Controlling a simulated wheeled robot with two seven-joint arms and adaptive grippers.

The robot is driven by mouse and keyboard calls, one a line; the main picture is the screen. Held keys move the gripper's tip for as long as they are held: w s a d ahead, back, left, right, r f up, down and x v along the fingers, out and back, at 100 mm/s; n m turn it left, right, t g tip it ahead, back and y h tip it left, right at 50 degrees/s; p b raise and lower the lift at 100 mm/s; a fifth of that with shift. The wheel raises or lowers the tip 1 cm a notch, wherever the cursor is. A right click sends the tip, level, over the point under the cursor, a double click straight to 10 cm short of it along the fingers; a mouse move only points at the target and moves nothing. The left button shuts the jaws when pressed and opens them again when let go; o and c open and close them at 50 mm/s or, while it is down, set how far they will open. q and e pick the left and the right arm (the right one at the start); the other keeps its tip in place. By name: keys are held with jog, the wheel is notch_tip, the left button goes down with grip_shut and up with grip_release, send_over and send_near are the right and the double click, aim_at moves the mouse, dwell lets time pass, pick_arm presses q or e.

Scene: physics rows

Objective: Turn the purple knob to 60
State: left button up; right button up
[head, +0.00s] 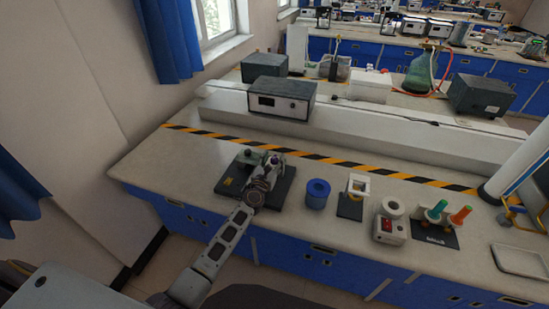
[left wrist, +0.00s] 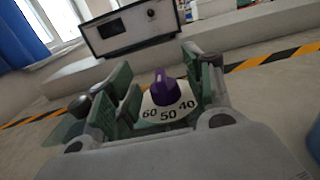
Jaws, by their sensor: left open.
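The purple knob (left wrist: 163,88) shows in the left wrist view, standing on a pale round dial (left wrist: 168,112) with the numbers 60, 50 and 40 on the side facing the camera. My left gripper (left wrist: 160,82) is open, with its green-padded fingers on either side of the knob. A gap shows between the knob and the fingers. In the head view my left gripper (head: 268,168) is over a dark base plate (head: 283,193) and hides most of the knob. A pointer mark on the knob is too small to read. My right gripper is not in view.
A grey instrument box (head: 281,98) stands behind. The bench left of the plate is clear.

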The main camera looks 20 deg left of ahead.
pick_arm(q)
jog(key=shift+w, duration=0.95)
jog(key=c, duration=1)
